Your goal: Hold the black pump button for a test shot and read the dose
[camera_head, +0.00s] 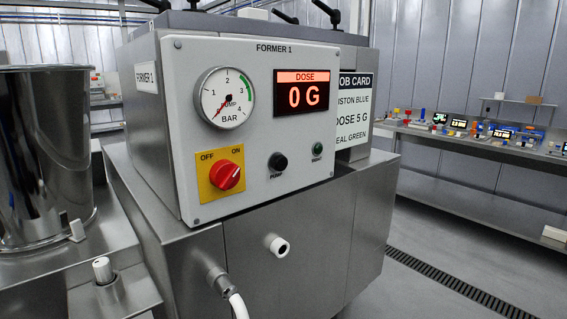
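The black pump button (278,162), labelled PUMP, is on the lower middle of the pale FORMER 1 panel (240,180). The dose display (302,94) above it reads 0 G in red. A red rotary switch (226,176) on a yellow plate sits between OFF and ON marks. A small green button (317,149) is right of the black one. Neither of my grippers shows.
A job card (355,112) beside the panel reads piston blue, dose 5 G, seal green, its left edge partly hidden. A white nozzle (278,246) juts out below the panel. A steel hopper (42,155) stands at left. A bench (480,146) with small parts is at right.

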